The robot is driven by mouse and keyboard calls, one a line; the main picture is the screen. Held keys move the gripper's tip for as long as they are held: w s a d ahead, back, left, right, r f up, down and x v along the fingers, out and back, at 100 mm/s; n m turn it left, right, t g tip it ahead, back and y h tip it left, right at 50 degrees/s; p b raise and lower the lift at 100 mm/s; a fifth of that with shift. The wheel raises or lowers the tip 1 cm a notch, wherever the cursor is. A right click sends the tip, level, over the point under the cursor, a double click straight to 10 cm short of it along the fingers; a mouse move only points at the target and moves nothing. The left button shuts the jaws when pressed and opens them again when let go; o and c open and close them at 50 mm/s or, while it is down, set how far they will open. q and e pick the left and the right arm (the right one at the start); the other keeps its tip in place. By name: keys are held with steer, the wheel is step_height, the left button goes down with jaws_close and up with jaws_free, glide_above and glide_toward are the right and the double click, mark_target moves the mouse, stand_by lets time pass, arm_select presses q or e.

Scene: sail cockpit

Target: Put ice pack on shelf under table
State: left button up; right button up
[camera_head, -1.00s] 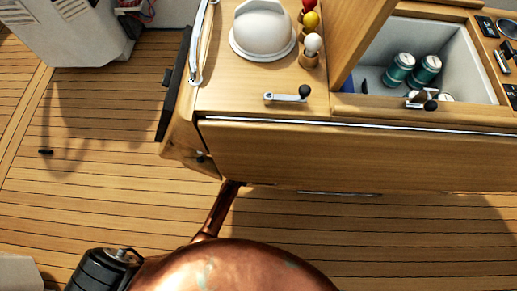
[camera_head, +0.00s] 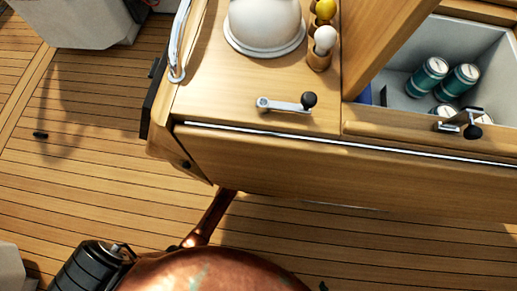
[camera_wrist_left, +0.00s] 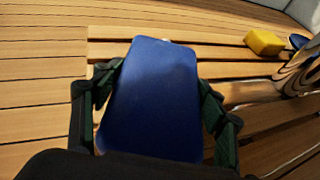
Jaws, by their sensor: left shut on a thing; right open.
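The blue ice pack (camera_wrist_left: 155,100) fills the middle of the left wrist view. My left gripper (camera_wrist_left: 158,88) is shut on it, with a dark finger along each side. Slatted wood (camera_wrist_left: 215,55) lies beyond the pack; I cannot tell whether this is the shelf. In the head view the wooden table (camera_head: 330,175) has its front leaf hanging down, and the space under it is hidden. The left gripper and the pack are not seen there. Only a small dark tip of my right gripper (camera_head: 323,287) shows at the bottom edge; its jaws are open.
A yellow block (camera_wrist_left: 265,42) lies on the slats at the upper right of the left wrist view. On the table stand a white dome (camera_head: 264,25) and a latch handle (camera_head: 287,104). An open cool box (camera_head: 400,100) holds several cans. Floor at left is mostly clear.

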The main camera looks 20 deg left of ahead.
arm_select(q)
steer(key=shift+f, duration=0.2)
steer(key=shift+w+r, duration=0.1)
arm_select(e)
steer(key=shift+w+f+t, duration=0.1)
steer(key=shift+f+t, duration=0.2)
arm_select(q)
steer(key=shift+d, duration=0.1)
steer(key=o, duration=1.7)
arm_select(e)
steer(key=shift+f, duration=0.2)
